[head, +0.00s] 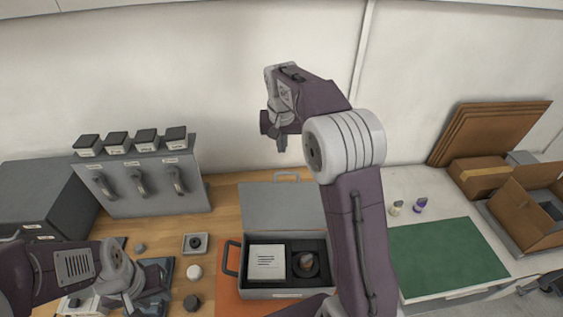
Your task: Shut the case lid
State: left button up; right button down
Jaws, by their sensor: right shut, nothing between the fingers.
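The grey case (275,294) stands on an orange mat with its lid (283,207) open, raised at the back edge. A white labelled box (267,262) and a dark round part (305,265) sit in its dark insert. My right arm passes in front of the case's right side and hides part of it. My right gripper (282,143) is shut and empty, high above and behind the lid, apart from it. My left gripper (145,297) is low at the left, over a dark fixture left of the case; its fingers are not clear.
A grey panel with handles (150,190) and several black-topped boxes stands at the back left. A green mat (445,257) and cardboard boxes (525,205) are at the right.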

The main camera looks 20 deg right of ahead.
jog(key=s+f, duration=0.1)
jog(key=s+f+p, duration=0.1)
jog(key=f, duration=0.1)
jog(key=s+f+p, duration=0.1)
jog(key=f, duration=0.1)
jog(key=shift+a, duration=0.3)
jog(key=shift+d, duration=0.15)
jog(key=shift+f, duration=0.1)
